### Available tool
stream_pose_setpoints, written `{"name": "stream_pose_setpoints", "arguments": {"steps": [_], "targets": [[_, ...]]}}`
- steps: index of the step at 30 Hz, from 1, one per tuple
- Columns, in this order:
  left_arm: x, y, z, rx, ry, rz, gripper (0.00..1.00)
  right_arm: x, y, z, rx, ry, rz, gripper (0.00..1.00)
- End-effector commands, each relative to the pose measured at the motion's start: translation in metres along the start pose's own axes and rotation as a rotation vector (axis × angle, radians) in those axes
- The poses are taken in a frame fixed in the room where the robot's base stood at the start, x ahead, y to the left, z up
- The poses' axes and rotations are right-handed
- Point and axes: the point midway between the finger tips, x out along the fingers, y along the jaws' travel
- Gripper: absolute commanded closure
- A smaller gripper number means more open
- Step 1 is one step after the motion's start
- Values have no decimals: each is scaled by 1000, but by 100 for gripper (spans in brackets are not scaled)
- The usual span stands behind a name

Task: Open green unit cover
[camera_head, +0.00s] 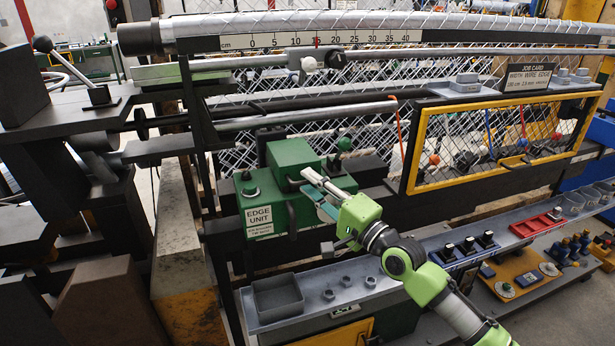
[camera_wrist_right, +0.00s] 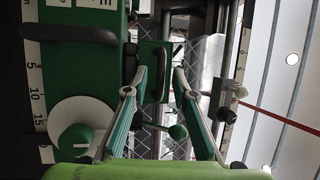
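The green edge unit (camera_head: 265,190) stands at the centre of the head view, with a white EDGE UNIT label on its front. Its green raised box-like cover (camera_head: 290,155) sits on top at the back; it looks closed. My right gripper (camera_head: 308,181) reaches in from the lower right, its fingertips close in front of the cover's right side. In the right wrist view, the fingers (camera_wrist_right: 160,74) are apart, with the green cover (camera_wrist_right: 151,48) and a dark handle beyond or between the tips. I cannot tell whether they touch. My left gripper is not in view.
A yellow-framed mesh guard (camera_head: 410,150) stands right of the unit. A green-knobbed lever (camera_head: 344,144) rises just behind my fingers. A grey tray shelf (camera_head: 278,298) with several nuts lies below. A metal roller and scale (camera_head: 320,40) run above.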

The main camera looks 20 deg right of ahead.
Motion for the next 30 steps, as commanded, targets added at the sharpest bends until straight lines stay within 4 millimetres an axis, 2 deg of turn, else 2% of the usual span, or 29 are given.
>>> {"name": "stream_pose_setpoints", "arguments": {"steps": [6,14,17,18,30], "targets": [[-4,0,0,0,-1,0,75,16,0,0,-1,-1,1,75],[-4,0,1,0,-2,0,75,17,1,0,-1,0,1,75],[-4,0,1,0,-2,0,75,17,1,0,-1,0,1,96],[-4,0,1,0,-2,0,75,17,1,0,-1,0,1,100],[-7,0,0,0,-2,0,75,19,-6,-1,0,0,-1,100]]}}
